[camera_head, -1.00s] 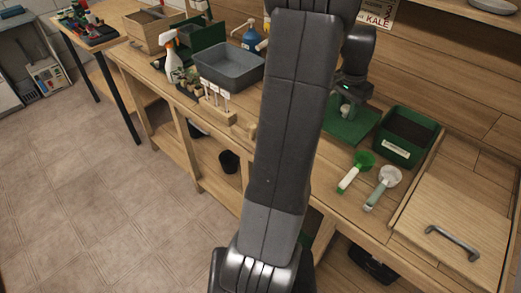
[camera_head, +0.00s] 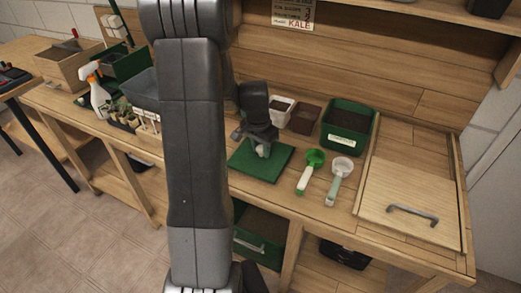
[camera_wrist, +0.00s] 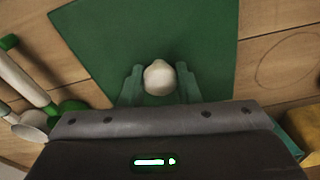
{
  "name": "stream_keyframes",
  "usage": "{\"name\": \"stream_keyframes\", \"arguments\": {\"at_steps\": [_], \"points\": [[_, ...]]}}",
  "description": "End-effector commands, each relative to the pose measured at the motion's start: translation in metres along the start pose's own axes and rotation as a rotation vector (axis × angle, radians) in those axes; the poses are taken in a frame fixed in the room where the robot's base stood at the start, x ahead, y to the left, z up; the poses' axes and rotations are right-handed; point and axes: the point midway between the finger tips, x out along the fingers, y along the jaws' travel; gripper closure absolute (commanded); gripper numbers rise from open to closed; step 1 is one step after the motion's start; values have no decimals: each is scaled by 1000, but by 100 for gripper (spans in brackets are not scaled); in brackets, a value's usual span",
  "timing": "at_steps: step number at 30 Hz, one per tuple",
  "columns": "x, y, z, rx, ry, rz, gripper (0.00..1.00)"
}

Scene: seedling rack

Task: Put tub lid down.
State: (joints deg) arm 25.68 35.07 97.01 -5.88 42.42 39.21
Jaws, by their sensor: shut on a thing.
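The tub lid is a flat dark green square with a pale round knob; it lies level at the middle of the bench in the head view (camera_head: 276,166). My gripper (camera_head: 258,146) points down over it and is shut on the knob. In the wrist view, the green fingertips (camera_wrist: 160,84) sit on either side of the knob, and the lid (camera_wrist: 150,30) spreads out beyond them. The lid is at or just above the bench top; I cannot tell if it touches.
A green scoop (camera_head: 308,172) and a pale scoop (camera_head: 338,182) lie right of the lid. A soil-filled green tub (camera_head: 346,142) stands behind them. A white pot (camera_head: 286,102) and a brown pot (camera_head: 306,118) stand behind my gripper. A wooden hatch with a handle (camera_head: 412,213) is at right.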

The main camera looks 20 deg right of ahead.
Motion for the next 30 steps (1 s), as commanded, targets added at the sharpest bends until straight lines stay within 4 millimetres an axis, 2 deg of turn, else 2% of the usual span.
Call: {"name": "stream_keyframes", "arguments": {"at_steps": [3,14,15,18,26,30], "points": [[9,0,1,0,0,0,93],[14,0,2,0,1,-1,93],[12,0,1,0,1,-1,65],[12,0,1,0,1,0,49],[11,0,1,0,1,0,49],[4,0,0,0,3,-2,49]]}}
